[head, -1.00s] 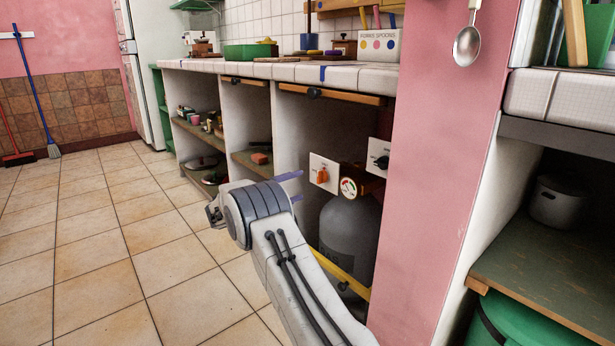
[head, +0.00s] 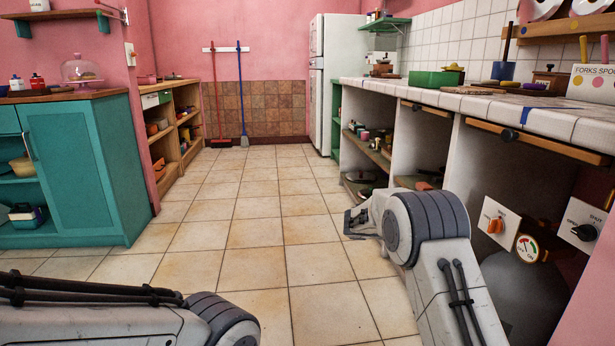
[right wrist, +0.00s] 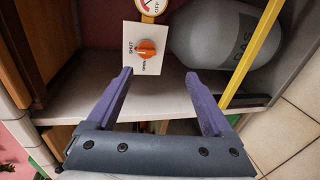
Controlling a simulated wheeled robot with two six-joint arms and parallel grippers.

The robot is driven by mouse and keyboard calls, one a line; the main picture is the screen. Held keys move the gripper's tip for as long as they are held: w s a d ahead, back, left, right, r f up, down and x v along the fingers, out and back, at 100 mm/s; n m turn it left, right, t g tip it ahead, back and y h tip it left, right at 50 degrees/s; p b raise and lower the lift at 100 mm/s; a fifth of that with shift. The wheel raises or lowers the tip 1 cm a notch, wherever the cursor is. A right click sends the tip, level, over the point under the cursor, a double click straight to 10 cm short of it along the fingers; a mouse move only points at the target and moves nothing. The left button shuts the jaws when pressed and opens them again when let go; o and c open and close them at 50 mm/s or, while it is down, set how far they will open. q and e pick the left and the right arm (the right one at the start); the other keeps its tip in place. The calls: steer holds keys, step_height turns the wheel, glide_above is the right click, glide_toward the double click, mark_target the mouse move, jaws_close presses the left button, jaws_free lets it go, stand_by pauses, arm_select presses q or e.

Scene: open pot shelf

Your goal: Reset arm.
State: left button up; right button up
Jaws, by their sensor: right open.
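My right gripper (right wrist: 158,75) shows in the right wrist view with its two purple fingers apart and nothing between them. Beyond the fingertips is a white plate with an orange knob (right wrist: 147,48), marked with words such as SHUT. In the head view my right arm reaches in from the lower right, and its fingers are hidden behind the arm. The orange knob (head: 495,226) shows just right of that arm. My left arm lies across the lower left corner, and its gripper is out of view.
The tiled counter (head: 440,98) runs along the right. A teal cabinet (head: 75,165) stands left. The tiled floor (head: 250,215) between them is clear.

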steer(key=s+a+r+n+y+p, duration=0.1)
steer(key=s+a+r+y+p, duration=0.1)
steer(key=s+a, duration=0.25)
steer(key=s+a+r+n+y+p, duration=0.1)
steer(key=s+a+r+y, duration=0.15)
steer(key=a, duration=0.35)
steer(key=s+a+r+n+g+y+p, duration=0.15)
steer(key=s+a+y+p, duration=0.25)
steer(key=s+a, duration=0.5)
steer(key=s+a+r+n+y+p, duration=0.1)
steer(key=s+a+r+y+p, duration=0.25)
steer(key=s, duration=1.05)
steer(key=s+a+n+y+p, duration=0.1)
steer(key=s+a+y+p, duration=0.3)
steer(key=s+a, duration=0.6)
arm_select(q)
step_height(320, 180, up, 52)
steer(key=p, duration=3.5)
steer(key=shift+f+p, duration=0.15)
steer(key=shift+p, duration=0.25)
arm_select(e)
step_height(320, 180, up, 37)
steer(key=d, duration=0.1)
steer(key=shift+s, duration=0.3)
steer(key=shift+f, duration=0.1)
